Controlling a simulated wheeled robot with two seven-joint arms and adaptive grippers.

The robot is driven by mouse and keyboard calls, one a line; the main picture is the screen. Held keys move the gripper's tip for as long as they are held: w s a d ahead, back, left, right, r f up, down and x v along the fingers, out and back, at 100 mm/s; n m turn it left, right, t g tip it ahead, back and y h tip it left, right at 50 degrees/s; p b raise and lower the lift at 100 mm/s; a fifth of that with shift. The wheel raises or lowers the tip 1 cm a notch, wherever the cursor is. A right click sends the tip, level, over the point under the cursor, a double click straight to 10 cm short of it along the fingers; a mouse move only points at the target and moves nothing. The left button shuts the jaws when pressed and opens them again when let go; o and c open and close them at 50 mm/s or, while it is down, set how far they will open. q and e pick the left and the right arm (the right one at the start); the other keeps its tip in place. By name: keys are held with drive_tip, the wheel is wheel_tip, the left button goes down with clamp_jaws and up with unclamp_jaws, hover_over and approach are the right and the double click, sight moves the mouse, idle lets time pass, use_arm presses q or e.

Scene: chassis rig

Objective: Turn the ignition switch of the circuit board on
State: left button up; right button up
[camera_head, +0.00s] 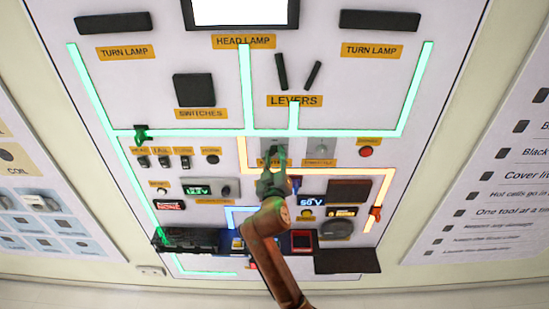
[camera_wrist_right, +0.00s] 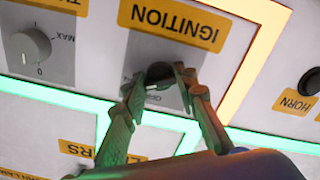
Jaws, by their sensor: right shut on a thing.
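The ignition switch (camera_wrist_right: 160,72) is a dark round knob on a grey plate, under an orange IGNITION label (camera_wrist_right: 178,22) that appears upside down in the right wrist view. My right gripper (camera_wrist_right: 159,82) has its two fingers on either side of the knob and is shut on it. In the head view my right gripper (camera_head: 273,168) reaches up from below to the switch plate and covers most of the switch and its label. The circuit board (camera_head: 345,75) is a large white upright panel. The knob's exact turn position is hard to tell. My left gripper is not in view.
Green lit lines (camera_head: 200,133) run across the board, and an orange lit line (camera_head: 335,171) borders the ignition area. A grey knob (camera_wrist_right: 30,46) and a HORN button (camera_wrist_right: 309,82) sit beside the switch. Two black levers (camera_head: 281,72) stand above it.

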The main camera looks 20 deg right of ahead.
sight(275, 125)
idle(0.5)
drive_tip(key=o, duration=1.1)
wheel_tip(275, 125, up, 10)
drive_tip(key=shift+r, duration=0.1)
